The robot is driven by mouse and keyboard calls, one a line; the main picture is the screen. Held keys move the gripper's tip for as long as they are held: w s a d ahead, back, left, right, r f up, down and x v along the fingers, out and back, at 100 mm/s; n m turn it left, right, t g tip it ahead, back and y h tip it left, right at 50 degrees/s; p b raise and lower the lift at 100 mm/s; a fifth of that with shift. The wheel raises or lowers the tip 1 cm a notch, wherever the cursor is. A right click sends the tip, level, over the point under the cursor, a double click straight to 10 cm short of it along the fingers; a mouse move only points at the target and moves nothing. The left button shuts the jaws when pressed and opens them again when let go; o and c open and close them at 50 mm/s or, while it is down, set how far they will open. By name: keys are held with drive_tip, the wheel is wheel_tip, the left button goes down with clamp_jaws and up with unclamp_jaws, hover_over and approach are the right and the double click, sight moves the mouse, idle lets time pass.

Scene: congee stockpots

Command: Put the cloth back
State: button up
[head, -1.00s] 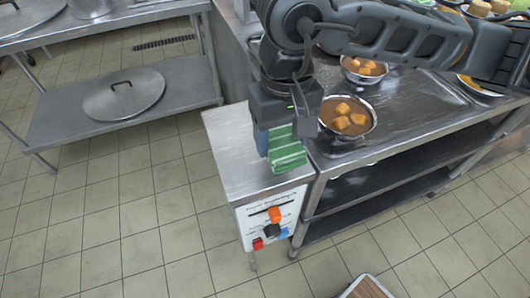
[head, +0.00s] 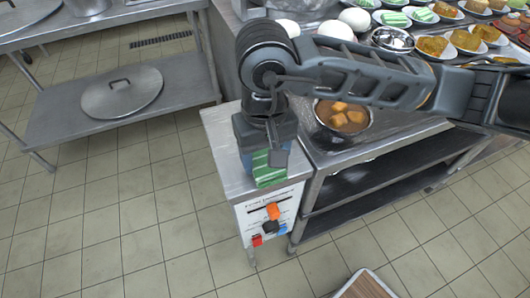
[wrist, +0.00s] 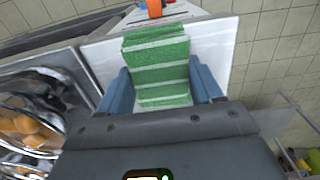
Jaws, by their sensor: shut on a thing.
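The cloth (head: 268,174) is green with white stripes and folded into a block. It is at the front part of the small steel cabinet top (head: 218,132) in the head view. In the wrist view the cloth (wrist: 158,52) lies between the two blue fingers of my gripper (wrist: 162,90), which is shut on it. In the head view my gripper (head: 263,152) points down over the cabinet top, partly hidden by my wrist. I cannot tell whether the cloth's underside touches the top.
The cabinet front has a control panel (head: 270,219) with coloured knobs. To the right, a steel counter holds a pot of brown stew (head: 342,116) close to my arm, with eggs and several plates behind. A lid (head: 121,91) lies on the lower shelf at left.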

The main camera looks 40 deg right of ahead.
sight(265, 157)
drive_tip(key=shift+f, duration=0.15)
drive_tip(key=o, duration=1.2)
drive_tip(key=shift+r+p, duration=0.3)
wheel_tip(265, 157, up, 12)
drive_tip(key=shift+b, duration=0.45)
drive_tip(key=shift+f, duration=0.1)
